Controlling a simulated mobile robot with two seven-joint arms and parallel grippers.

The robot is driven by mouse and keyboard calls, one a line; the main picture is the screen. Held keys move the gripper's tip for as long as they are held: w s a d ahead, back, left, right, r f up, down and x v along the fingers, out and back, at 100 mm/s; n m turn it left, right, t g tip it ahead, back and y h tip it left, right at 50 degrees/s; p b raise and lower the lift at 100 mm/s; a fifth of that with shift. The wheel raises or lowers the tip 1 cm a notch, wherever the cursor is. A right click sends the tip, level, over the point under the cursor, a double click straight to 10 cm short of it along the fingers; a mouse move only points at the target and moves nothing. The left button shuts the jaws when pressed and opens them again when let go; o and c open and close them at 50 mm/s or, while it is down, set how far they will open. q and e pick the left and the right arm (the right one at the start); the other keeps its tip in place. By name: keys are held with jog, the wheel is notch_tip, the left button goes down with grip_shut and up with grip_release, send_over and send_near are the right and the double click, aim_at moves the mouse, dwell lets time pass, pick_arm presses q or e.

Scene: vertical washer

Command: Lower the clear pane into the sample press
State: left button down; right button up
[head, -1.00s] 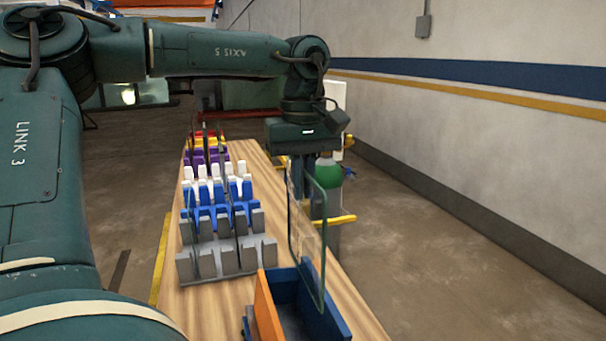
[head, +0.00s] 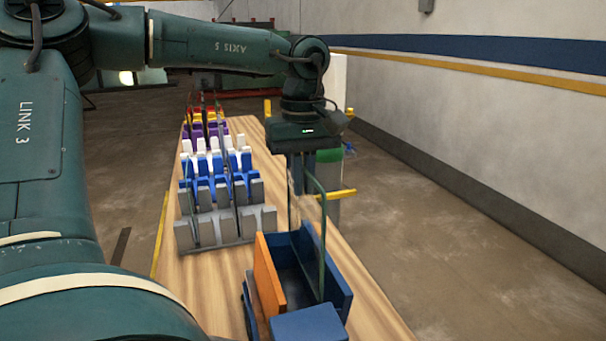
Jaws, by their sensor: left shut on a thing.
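The clear pane (head: 322,238) is a thin upright sheet with greenish edges. My left gripper (head: 304,180) points down and is shut on its upper part. The sample press (head: 338,284) is an open box with a tall blue wall on the right and an orange plate on the left, at the front of the table. The pane's lower part overlaps the press opening, between the orange plate and the right blue wall. I cannot tell whether its bottom edge touches the press. My right gripper is not in view.
Racks of grey (head: 225,230), blue, white and purple slotted blocks stand left on the wooden table (head: 212,285), some with thin panes upright in them. A blue block (head: 308,323) is at the press's near end. A green-topped post with a yellow bar stands beyond the table's right edge.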

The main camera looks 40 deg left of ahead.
aim_at(304, 221)
pick_arm(q)
jog(key=shift+f+b, duration=2.75)
jog(key=shift+f, duration=1.55)
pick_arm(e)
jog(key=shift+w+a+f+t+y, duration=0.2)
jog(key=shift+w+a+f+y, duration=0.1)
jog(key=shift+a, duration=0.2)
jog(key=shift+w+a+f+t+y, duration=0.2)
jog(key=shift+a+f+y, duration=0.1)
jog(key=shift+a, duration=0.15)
pick_arm(q)
jog(key=c, duration=1.6)
grip_release()
jog(key=shift+o, duration=0.4)
jog(key=shift+f, duration=0.1)
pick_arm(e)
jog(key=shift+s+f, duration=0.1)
